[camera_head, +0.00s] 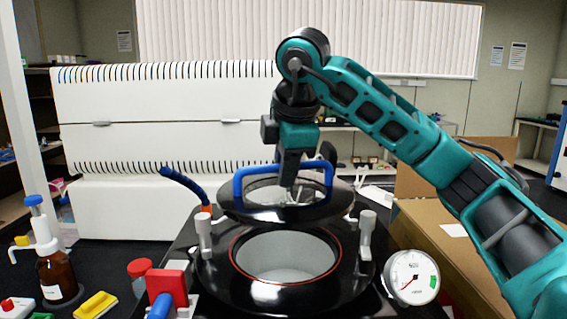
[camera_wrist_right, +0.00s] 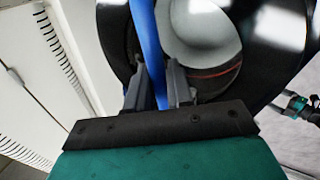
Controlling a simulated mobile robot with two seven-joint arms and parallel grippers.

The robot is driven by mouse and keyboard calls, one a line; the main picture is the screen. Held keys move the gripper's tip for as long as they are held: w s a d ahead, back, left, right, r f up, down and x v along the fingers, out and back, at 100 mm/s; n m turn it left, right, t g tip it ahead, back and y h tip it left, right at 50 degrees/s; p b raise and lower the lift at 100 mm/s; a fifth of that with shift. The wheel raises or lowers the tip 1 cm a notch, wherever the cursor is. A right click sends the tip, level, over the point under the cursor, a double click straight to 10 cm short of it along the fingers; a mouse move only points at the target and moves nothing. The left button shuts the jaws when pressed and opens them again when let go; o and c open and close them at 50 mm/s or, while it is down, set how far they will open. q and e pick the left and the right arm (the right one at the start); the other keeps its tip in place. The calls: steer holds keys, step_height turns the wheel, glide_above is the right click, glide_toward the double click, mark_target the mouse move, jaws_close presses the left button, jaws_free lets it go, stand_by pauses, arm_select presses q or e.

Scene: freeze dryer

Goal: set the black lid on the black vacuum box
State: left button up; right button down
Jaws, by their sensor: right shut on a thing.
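The black lid (camera_head: 240,207) is round with a clear window and a blue handle (camera_head: 247,173). It hangs tilted above and behind the open mouth of the black vacuum box (camera_head: 213,272). The box's round opening has a red ring and a pale interior. My right gripper (camera_head: 291,185) reaches down from above and is shut on the lid's blue handle. In the right wrist view, the blue handle (camera_wrist_right: 148,50) runs between the fingers (camera_wrist_right: 158,88), with the lid (camera_wrist_right: 110,35) beyond.
Upright grey clamps (camera_head: 204,235) and (camera_head: 367,232) flank the opening. A pressure gauge (camera_head: 411,277) is at right, a red valve (camera_head: 167,285) at front left. A brown bottle (camera_head: 57,278) and yellow item (camera_head: 96,305) lie left. A white machine (camera_head: 120,150) stands behind; cardboard boxes (camera_head: 440,235) are right.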

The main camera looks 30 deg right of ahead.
steer(key=shift+f, duration=0.55)
steer(key=shift+f+b, duration=0.45)
steer(key=shift+f, duration=0.45)
step_height(320, 180, down, 6)
steer(key=b, duration=0.4)
steer(key=shift+r, duration=0.1)
steer(key=shift+f+b, duration=0.7)
steer(key=shift+b, duration=0.15)
steer(key=c, duration=0.9)
jaws_free()
